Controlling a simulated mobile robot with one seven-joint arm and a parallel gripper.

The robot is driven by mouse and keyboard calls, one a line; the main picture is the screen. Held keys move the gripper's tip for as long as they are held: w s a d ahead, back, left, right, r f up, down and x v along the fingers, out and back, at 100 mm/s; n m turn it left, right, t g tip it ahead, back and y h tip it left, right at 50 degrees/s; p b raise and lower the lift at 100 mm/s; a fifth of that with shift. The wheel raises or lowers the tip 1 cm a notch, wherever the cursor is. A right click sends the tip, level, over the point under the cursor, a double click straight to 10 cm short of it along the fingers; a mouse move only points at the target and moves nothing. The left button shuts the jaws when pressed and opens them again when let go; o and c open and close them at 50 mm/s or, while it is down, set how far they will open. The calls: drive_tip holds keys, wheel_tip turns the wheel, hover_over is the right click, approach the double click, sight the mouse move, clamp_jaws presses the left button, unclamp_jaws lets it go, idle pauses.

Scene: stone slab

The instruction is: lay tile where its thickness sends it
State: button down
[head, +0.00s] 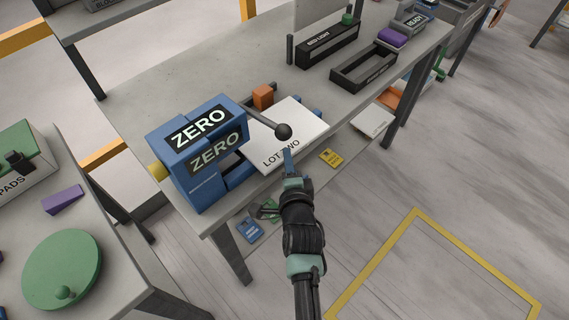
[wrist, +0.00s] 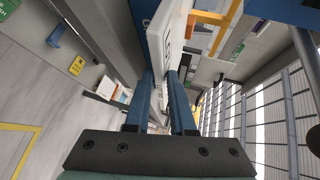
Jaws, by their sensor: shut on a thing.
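A white tile (head: 290,133) marked "LOT TWO" lies level at the near edge of the workbench, beside a blue gauge (head: 196,150) with "ZERO" on its plates. The tile's left part is close to the gauge's opening; I cannot tell whether it is inside. My gripper (head: 288,153) has its blue fingers shut on the tile's near edge. In the wrist view the white tile (wrist: 172,32) shows between the fingertips (wrist: 165,75). A lever with a dark ball (head: 283,131) reaches over the tile. Two black open trays, one behind (head: 329,46) and one nearer (head: 365,68), stand farther back.
An orange block (head: 263,96) stands behind the tile. A purple block (head: 392,37) and a "READY" sign (head: 414,22) are at the far right. A side bench holds a green round lid (head: 62,268) and a purple wedge (head: 62,199). Bench top behind the gauge is clear.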

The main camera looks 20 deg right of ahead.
drive_tip(key=shift+w+d+b, duration=0.25)
drive_tip(key=shift+d+b, duration=0.45)
drive_tip(key=shift+d, duration=0.05)
drive_tip(key=shift+w+d+b, duration=0.3)
drive_tip(key=shift+d+b, duration=0.4)
drive_tip(key=shift+d, duration=0.1)
drive_tip(key=shift+w+d+b, duration=0.25)
drive_tip(key=shift+d+b, duration=0.45)
drive_tip(key=shift+d, duration=0.05)
drive_tip(key=c, duration=0.7)
unclamp_jaws()
drive_tip(key=shift+s+a+r, duration=0.1)
approach(302, 148)
drive_tip(key=v, duration=0.4)
drive_tip(key=shift+p, duration=0.4)
